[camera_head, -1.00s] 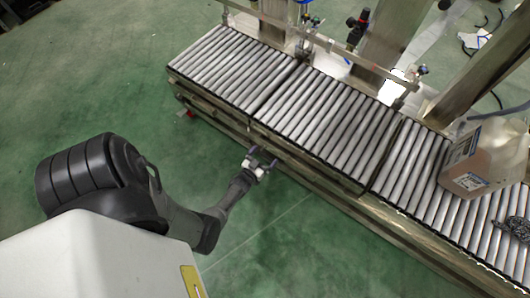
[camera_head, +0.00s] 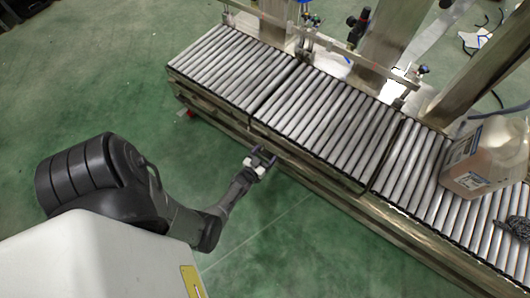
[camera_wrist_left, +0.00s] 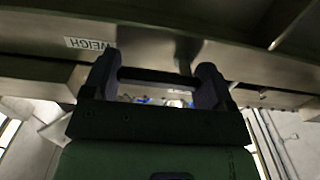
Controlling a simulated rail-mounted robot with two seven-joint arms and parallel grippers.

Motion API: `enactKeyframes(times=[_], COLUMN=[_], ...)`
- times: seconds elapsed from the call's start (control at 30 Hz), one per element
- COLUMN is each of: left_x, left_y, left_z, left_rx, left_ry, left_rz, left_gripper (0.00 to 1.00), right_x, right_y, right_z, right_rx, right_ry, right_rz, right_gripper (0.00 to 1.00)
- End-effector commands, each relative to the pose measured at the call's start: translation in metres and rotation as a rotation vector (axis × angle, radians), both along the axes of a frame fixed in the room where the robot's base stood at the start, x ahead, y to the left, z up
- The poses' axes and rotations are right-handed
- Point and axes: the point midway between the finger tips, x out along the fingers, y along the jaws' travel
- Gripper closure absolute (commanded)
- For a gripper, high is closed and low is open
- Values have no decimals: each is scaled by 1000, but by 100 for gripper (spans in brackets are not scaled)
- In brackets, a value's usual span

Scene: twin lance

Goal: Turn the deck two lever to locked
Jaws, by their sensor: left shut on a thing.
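My left gripper (camera_head: 264,157) is at the near side of the roller conveyor, just below its roller edge. In the left wrist view my left gripper (camera_wrist_left: 156,72) has its two dark fingers apart, with a dark bar (camera_wrist_left: 157,78) spanning between them; it is shut on this bar. The bar looks like a lever handle, but its deck number and its position marks cannot be read. In the head view the lever is too small and too covered by the gripper to make out. My right gripper is not in view.
The roller conveyor (camera_head: 318,112) runs from upper left to lower right. A translucent jug (camera_head: 492,158) stands on its right section. Green floor (camera_head: 300,245) lies open in front.

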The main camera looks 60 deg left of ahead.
Motion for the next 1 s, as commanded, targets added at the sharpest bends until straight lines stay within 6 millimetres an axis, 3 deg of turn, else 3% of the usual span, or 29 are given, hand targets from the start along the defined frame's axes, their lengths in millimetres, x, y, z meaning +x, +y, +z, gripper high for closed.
enactKeyframes(times=[0.37,1.0], left_x=[0,-3], left_y=[0,5], left_z=[-4,-18], left_rx=[102,626], left_ry=[53,322], left_rz=[-1,-1], left_gripper=[45,45], right_x=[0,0], right_y=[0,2], right_z=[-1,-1], right_rx=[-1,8], right_ry=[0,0], right_rz=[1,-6], right_gripper=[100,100])
